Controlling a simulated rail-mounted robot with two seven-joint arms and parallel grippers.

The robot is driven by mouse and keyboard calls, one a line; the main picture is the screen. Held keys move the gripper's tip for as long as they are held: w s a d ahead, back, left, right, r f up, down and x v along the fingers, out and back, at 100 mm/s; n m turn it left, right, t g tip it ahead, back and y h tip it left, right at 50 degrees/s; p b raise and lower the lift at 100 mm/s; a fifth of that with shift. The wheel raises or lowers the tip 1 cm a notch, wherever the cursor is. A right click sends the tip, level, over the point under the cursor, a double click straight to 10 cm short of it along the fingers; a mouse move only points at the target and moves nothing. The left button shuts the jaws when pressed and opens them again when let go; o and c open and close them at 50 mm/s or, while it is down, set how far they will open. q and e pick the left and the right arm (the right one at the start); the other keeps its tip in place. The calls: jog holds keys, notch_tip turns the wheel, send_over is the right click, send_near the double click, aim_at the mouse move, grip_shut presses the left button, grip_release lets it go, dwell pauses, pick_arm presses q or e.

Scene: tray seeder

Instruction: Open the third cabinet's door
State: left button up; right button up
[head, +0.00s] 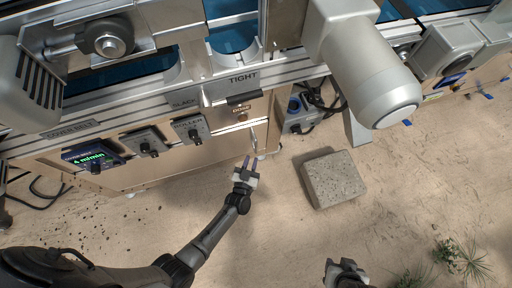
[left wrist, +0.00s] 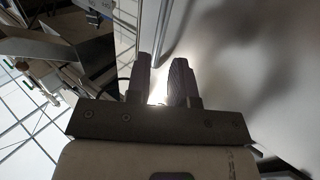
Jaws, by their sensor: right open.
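A wooden cabinet front (head: 205,150) runs under the machine's metal rail. At its right end is a slim upright metal bar (head: 253,137), which looks like a door handle. I cannot tell which cabinet is the third. My left gripper (head: 251,161) is just in front of this end, fingers apart and pointing at the cabinet. In the left wrist view the two fingers (left wrist: 160,80) have a bright gap between them, and a thin metal bar (left wrist: 166,30) runs down toward that gap. I cannot tell whether they touch it. My right gripper (head: 345,268) is open at the bottom edge, partly cut off.
A grey stone block (head: 333,178) lies on the sandy floor right of my left gripper. An open bay with cables and a grey box (head: 298,112) is beside the cabinet end. Knobs and a display (head: 92,157) sit on the front. Plants (head: 450,255) grow at lower right.

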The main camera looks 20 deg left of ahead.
aim_at(256, 148)
pick_arm(q)
jog(key=shift+w+a+b, duration=0.2)
jog(key=shift+w+b, duration=0.5)
jog(key=shift+w, duration=1)
jog(key=shift+w+a+b, duration=0.15)
jog(key=shift+w+b, duration=0.55)
jog(key=shift+w, duration=1)
grip_shut()
